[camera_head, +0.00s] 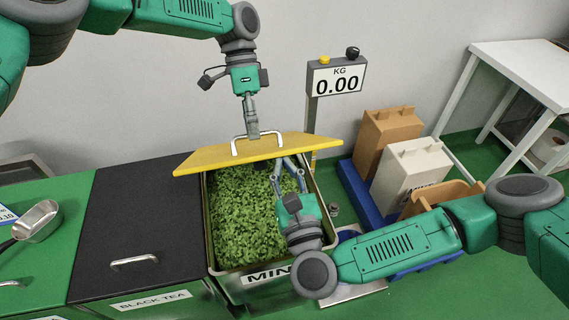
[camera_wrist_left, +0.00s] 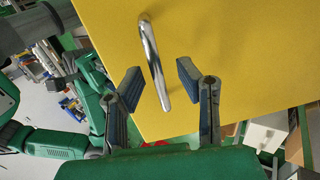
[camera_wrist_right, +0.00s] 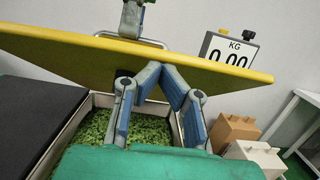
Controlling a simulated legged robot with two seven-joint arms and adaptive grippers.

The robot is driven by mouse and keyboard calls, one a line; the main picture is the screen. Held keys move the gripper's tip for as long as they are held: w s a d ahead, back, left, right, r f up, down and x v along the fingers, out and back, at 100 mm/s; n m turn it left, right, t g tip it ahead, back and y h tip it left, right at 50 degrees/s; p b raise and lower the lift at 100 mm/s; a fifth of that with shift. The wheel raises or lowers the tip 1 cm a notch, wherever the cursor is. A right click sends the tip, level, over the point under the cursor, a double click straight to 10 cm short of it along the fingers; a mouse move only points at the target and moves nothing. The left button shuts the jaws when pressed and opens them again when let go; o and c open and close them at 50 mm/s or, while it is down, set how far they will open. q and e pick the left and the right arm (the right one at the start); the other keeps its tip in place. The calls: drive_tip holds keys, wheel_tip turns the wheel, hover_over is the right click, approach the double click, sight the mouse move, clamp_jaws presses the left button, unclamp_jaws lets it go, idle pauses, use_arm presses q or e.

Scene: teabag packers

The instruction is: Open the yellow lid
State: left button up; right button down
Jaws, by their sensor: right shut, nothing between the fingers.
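The yellow lid (camera_head: 205,160) is up off the mint bin (camera_head: 325,205), tilted, with green leaves (camera_head: 245,210) visible below. It also shows in the left wrist view (camera_wrist_left: 235,55) and right wrist view (camera_wrist_right: 60,48). My left gripper (camera_head: 252,133) is above the lid at its metal handle (camera_head: 240,145). In the left wrist view its fingers (camera_wrist_left: 160,80) are apart, with the handle (camera_wrist_left: 153,60) between them. My right gripper (camera_head: 284,168) is shut and empty, over the leaves and under the lid. In the right wrist view its fingertips (camera_wrist_right: 162,68) meet at the lid's underside; contact is unclear.
A scale display (camera_head: 335,80) rises behind. Boxes (camera_head: 388,135) on a blue base and a white table (camera_head: 520,75) are at right.

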use_arm(q)
drive_tip(key=w+v, duration=0.1)
drive_tip(key=v, duration=0.9)
drive_tip(key=shift+f, duration=0.25)
